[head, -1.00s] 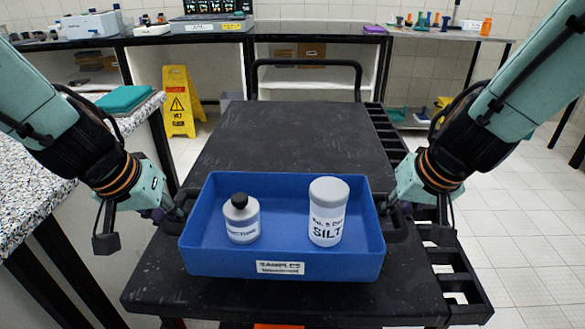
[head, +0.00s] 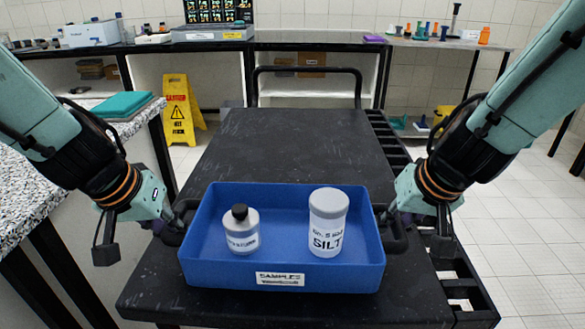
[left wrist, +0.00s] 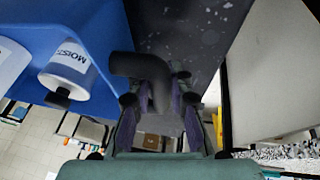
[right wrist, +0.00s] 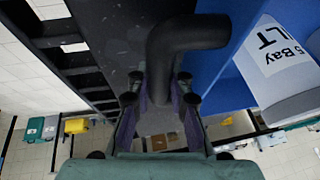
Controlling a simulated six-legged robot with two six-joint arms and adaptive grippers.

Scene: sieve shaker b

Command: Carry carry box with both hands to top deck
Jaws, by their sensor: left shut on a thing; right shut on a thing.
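The carry box (head: 283,270) is a blue open tray with a "SAMPLES" label on its front and a black handle at each side. A small grey bottle with a black cap (head: 241,230) and a larger "SILT" jar (head: 328,222) stand upright in it. My left gripper (head: 178,218) is shut on the left handle, seen closely in the left wrist view (left wrist: 150,75). My right gripper (head: 388,217) is shut on the right handle, also close in the right wrist view (right wrist: 178,45). The box is over the near part of the black cart's deck (head: 290,140); any gap beneath is hidden.
The deck beyond the box is bare up to the cart's push handle (head: 307,70). A speckled counter (head: 60,150) stands close on the left. A yellow wet-floor sign (head: 182,110) stands behind it. A bench (head: 300,40) with equipment runs along the back.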

